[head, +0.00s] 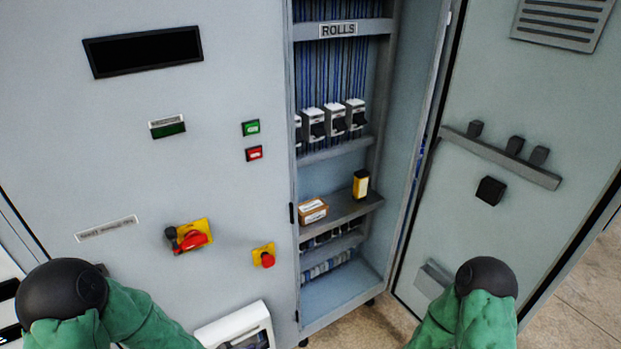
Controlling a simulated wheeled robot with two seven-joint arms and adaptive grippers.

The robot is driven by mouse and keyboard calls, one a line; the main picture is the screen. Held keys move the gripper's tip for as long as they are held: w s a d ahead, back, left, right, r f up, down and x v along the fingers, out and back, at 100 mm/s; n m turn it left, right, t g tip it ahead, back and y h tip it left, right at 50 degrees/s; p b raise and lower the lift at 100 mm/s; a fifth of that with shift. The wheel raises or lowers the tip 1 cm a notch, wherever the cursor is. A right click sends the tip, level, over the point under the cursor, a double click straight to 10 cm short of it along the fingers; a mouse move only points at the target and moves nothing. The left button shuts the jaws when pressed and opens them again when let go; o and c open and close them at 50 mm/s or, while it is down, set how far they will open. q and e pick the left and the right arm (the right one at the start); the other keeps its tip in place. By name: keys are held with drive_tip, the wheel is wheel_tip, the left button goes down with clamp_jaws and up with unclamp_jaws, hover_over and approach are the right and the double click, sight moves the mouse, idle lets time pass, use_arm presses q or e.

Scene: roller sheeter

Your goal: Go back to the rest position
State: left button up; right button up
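Parts of both my arms, in green covers with round black joint caps, show along the bottom edge of the head view, one at the lower left and one at the lower right. The fingers of neither gripper show, so I cannot see whether they hold anything. In front of my arms stands a grey control cabinet (120,130), with an open compartment (345,290) labelled ROLLS.
The cabinet door (510,100) stands open on the right. A red rotary switch (193,240) and a red emergency button (264,257) stick out from the front. A small cardboard box (313,212) and a yellow-black box (361,184) rest on a shelf. Floor (580,285) shows at right.

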use_arm(q)
drive_tip(key=s+d+f+g+h, duration=0.1)
drive_tip(key=s+d+f+g, duration=0.4)
drive_tip(key=s+f, duration=0.6)
drive_tip(key=shift+s+d+f+h, duration=0.35)
drive_tip(key=shift+d+f+h, duration=0.1)
drive_tip(key=shift+d, duration=0.2)
